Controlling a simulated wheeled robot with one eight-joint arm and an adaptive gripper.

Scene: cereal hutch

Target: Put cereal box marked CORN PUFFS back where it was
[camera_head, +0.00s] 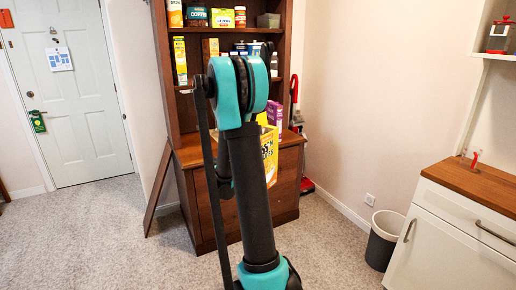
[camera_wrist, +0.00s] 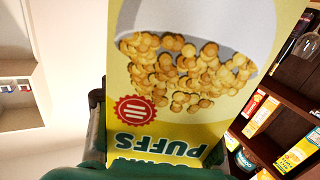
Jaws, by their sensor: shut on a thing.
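The yellow CORN PUFFS cereal box (camera_wrist: 235,100) fills the middle of the wrist view, with a bowl of round puffs and upside-down "PUFFS" lettering on its face. In the head view the yellow box (camera_head: 270,155) shows partly behind my arm, in front of the brown wooden hutch (camera_head: 285,165). My gripper is hidden behind the arm there. I cannot tell whether the box touches the hutch counter.
A purple box (camera_head: 274,112) stands on the hutch counter, right of my arm. The shelves above hold several packages, including a yellow box (camera_head: 180,60). A red upright cleaner (camera_head: 295,100) stands beside the hutch. A bin (camera_head: 383,240) and white cabinet (camera_head: 450,235) are at right.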

